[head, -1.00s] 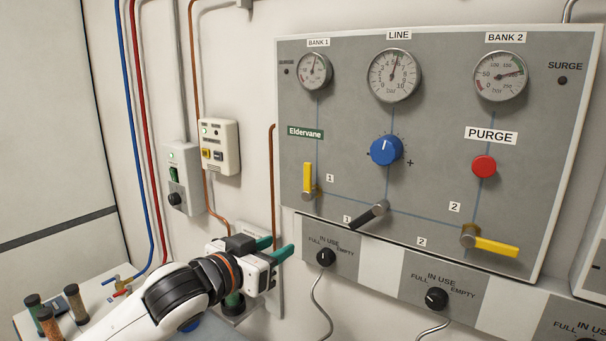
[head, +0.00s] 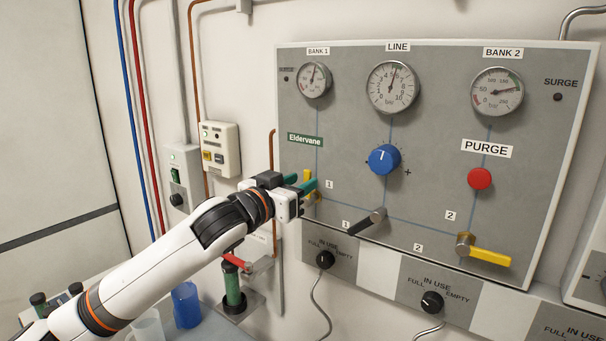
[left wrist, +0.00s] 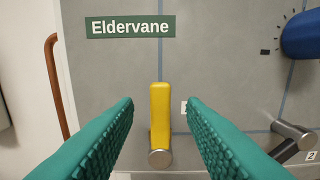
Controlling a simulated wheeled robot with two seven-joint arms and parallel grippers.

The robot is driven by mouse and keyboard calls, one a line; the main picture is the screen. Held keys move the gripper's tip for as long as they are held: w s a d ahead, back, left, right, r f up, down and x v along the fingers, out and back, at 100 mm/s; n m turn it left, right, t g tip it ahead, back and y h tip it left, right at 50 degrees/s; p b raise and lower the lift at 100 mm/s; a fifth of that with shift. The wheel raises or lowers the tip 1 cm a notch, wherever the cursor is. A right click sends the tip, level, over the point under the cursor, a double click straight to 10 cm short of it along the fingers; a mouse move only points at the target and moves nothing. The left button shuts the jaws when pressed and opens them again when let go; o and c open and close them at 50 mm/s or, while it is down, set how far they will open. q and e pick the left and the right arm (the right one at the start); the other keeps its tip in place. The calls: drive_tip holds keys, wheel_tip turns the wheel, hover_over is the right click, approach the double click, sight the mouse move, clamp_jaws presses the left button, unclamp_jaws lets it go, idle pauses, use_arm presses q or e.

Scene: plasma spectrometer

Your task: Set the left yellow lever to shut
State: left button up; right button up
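The left yellow lever (left wrist: 160,112) stands upright on the grey panel, below the green Eldervane label (left wrist: 130,27), in the left wrist view. Its round metal pivot (left wrist: 159,158) is at its lower end. My left gripper (left wrist: 160,104) is open, with one green finger on each side of the lever and a gap on both sides. In the head view my left gripper (head: 309,187) is at the panel's left side and hides most of the lever (head: 308,174). My right gripper is not in view.
The panel also carries a blue knob (head: 384,160), a grey-black lever (head: 367,222), a red purge button (head: 480,179) and a second yellow lever (head: 490,256) lying roughly horizontal. A copper pipe (head: 272,160) runs beside the panel's left edge.

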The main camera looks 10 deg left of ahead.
use_arm(q)
drive_tip(key=shift+x, duration=0.85)
clamp_jaws()
